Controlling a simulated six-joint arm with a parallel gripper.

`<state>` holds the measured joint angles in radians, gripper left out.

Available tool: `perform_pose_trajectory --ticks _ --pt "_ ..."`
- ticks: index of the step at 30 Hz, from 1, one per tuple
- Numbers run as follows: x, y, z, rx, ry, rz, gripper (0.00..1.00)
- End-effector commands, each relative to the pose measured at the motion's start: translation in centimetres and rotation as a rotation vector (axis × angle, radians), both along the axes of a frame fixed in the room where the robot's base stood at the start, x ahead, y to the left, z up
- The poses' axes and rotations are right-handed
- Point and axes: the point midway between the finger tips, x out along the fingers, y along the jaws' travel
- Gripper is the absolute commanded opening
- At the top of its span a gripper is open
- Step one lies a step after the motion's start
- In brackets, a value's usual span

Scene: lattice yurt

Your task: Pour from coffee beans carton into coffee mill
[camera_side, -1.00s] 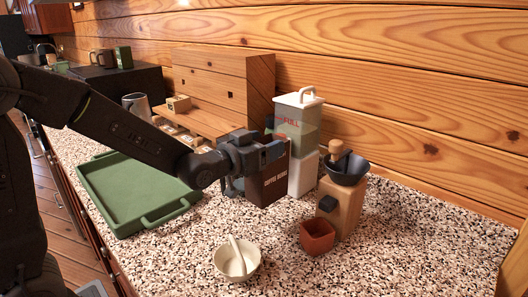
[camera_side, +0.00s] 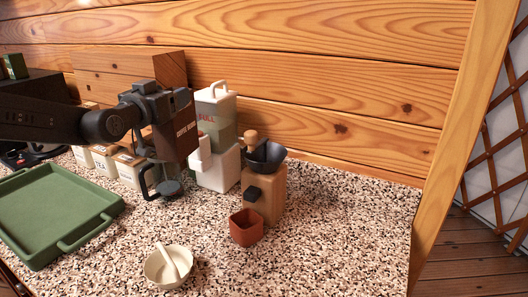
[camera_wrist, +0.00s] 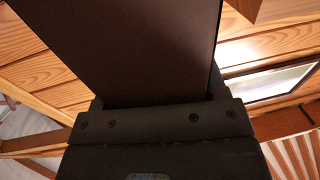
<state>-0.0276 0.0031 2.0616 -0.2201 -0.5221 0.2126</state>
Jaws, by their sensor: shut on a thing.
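The dark brown coffee beans carton (camera_side: 176,136) is held up off the counter, roughly upright, left of the white dispenser. My gripper (camera_side: 160,105) is shut on it from the left. In the wrist view the carton (camera_wrist: 120,45) fills the upper middle, above my gripper (camera_wrist: 155,112); its opening is not visible. The coffee mill (camera_side: 264,192) stands to the right on the counter, with a wooden body, a dark bowl on top and a wooden knob. The carton is apart from the mill, to its left. The inside of the bowl is barely visible.
A tall white dispenser (camera_side: 216,165) stands between carton and mill. A reddish square cup (camera_side: 246,228) sits before the mill. A cream bowl with a spoon (camera_side: 168,277) is in front. A green tray (camera_side: 92,243) and white canisters (camera_side: 131,173) are left. Counter right of the mill is clear.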

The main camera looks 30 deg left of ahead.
Motion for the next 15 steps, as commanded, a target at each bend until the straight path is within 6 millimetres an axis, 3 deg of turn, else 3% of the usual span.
perform_pose_trajectory --ticks 3,9,12,15 --pt "1.8 -1.6 3.6 -0.007 -0.01 0.011 0.16" --pt "4.4 -4.7 8.7 -0.017 -0.003 -0.001 0.16" --pt "5.8 -7.0 10.5 -0.021 0.004 -0.032 0.16" --pt "7.6 -9.9 11.0 -0.021 0.011 -0.08 0.16"
